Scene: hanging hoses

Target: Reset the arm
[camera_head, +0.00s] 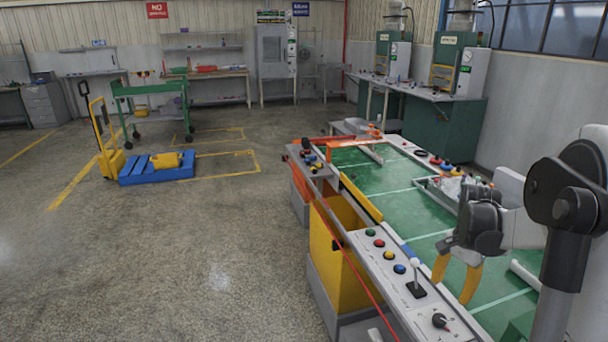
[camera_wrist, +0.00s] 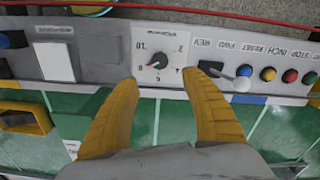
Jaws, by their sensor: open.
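My gripper (camera_head: 451,291) hangs over the near side of the green-topped bench (camera_head: 400,206), at the right of the head view. Its two yellow fingers point down, spread apart, with nothing between them. In the wrist view my gripper (camera_wrist: 159,77) reaches toward the grey control panel (camera_wrist: 100,50). A dial with a dark knob (camera_wrist: 157,61) appears between and beyond the fingertips. I cannot tell how high the fingers are above the panel; no contact shows.
Beside the dial are a white-knobbed lever (camera_head: 415,266) and a row of coloured buttons (camera_head: 379,243). A red line (camera_head: 346,255) runs along the bench front. A blue pallet (camera_head: 157,168) and yellow pallet truck (camera_head: 104,140) stand left. The floor between is clear.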

